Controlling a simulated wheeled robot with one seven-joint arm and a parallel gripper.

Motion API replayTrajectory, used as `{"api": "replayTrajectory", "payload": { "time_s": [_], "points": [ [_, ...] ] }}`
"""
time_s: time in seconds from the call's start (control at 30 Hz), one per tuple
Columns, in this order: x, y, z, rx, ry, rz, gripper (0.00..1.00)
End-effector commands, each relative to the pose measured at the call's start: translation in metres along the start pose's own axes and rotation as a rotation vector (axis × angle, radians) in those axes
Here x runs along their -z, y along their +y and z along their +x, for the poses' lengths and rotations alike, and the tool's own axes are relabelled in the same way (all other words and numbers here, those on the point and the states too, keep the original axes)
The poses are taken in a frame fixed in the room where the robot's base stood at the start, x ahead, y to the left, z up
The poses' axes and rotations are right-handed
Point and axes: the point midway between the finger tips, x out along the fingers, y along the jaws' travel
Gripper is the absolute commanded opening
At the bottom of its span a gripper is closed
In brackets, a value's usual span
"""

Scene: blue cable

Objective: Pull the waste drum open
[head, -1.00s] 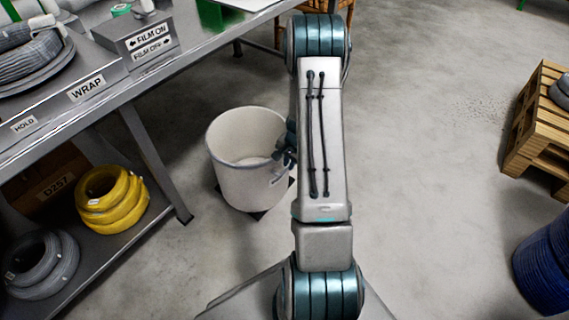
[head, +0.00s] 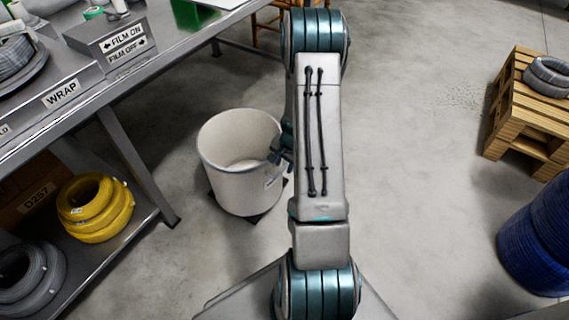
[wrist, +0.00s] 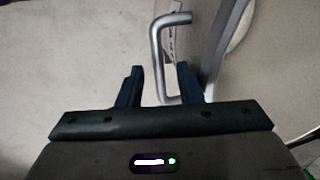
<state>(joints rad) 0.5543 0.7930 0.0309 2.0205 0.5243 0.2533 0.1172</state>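The waste drum (head: 238,178) is a white round bin on the floor, upright, with its top open and a pale inside showing in the head view. A dark base shows under it. In the wrist view its wall (wrist: 275,75) fills the right side, with a grey bar handle (wrist: 157,55) standing out from it. My gripper (wrist: 158,78) is open, its two dark fingers apart, with the lower part of the handle between them. I cannot tell whether either finger touches it. In the head view my gripper (head: 281,146) is at the drum's right side, partly hidden by my arm.
A grey workbench (head: 140,165) stands left of the drum, with a yellow coil (head: 95,208) on its lower shelf. The floor between is clear.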

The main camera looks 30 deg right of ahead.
Motion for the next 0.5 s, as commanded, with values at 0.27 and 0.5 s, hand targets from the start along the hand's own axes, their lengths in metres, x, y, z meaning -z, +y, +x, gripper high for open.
{"api": "replayTrajectory", "payload": {
  "time_s": [0.27, 0.5],
  "points": [
    [0.000, 0.000, -0.014, 0.000, 0.000, 0.002, 0.33],
    [0.001, -0.001, -0.067, 0.001, 0.004, 0.001, 0.33]
  ]
}}
